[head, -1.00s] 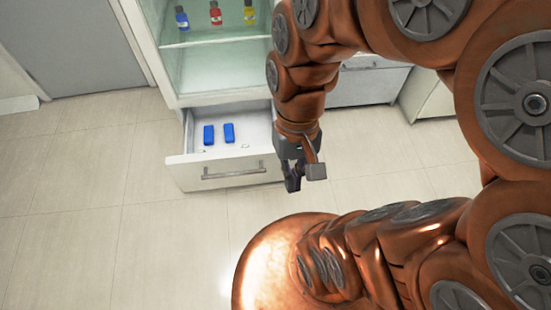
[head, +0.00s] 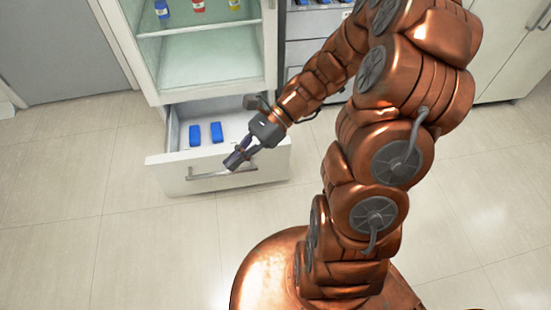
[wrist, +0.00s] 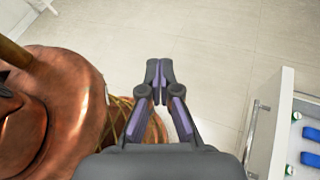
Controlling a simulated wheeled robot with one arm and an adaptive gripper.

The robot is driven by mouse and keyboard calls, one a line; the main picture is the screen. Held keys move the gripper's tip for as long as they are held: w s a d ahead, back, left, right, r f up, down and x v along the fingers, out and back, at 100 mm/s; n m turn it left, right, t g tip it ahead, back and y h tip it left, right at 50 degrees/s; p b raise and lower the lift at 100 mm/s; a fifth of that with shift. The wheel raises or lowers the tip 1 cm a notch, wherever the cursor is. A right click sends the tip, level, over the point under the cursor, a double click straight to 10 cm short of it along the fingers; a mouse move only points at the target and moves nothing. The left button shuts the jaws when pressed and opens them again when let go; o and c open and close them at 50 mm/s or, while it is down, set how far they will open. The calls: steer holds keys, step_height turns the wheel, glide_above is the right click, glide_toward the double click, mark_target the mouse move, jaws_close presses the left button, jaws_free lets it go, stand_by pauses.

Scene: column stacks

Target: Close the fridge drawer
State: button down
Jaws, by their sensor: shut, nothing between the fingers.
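The fridge drawer (head: 165,172) is pulled out below the fridge, with two blue blocks (head: 195,135) inside. Its white front carries a long metal handle (head: 205,176). My gripper (head: 233,161) is shut and empty, and in the head view it overlaps the right half of the drawer front near the handle. In the wrist view my fingertips (wrist: 159,68) are together over the floor. The drawer front (wrist: 273,125) and handle (wrist: 251,124) stand to their right there, with a visible gap between.
The fridge (head: 150,70) stands above the drawer, with a glass shelf and several small bottles (head: 198,6). Cabinets (head: 515,55) stand at the back right. The tiled floor (head: 90,200) in front and to the left is clear.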

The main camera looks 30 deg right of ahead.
steer(key=w+d+f+m+t+y+b, duration=0.1)
steer(key=w+d+f+m+t+b, duration=0.45)
steer(key=f+m, duration=0.35)
steer(key=w+d+f+m+t+y+b, duration=0.1)
steer(key=w+d+f+m+t+b, duration=0.45)
steer(key=f, duration=0.55)
steer(key=s+d+f+m+t+h+b, duration=0.1)
steer(key=d+f+m+t+h+b, duration=0.25)
steer(key=d+f+m, duration=0.55)
steer(key=s+d+f+m+t+h+b, duration=0.1)
steer(key=d+f+m+t+h+b, duration=0.1)
steer(key=d+f+m+t+h, duration=0.65)
steer(key=n+g+y+b, duration=0.1)
steer(key=g+y+b, duration=0.3)
steer(key=g+y, duration=0.1)
glide_toward(268, 148)
steer(key=w+a, duration=0.3)
steer(key=w, duration=0.1)
steer(key=shift+w+d+b, duration=0.1)
steer(key=shift+w+b, duration=0.3)
steer(key=shift+w, duration=0.3)
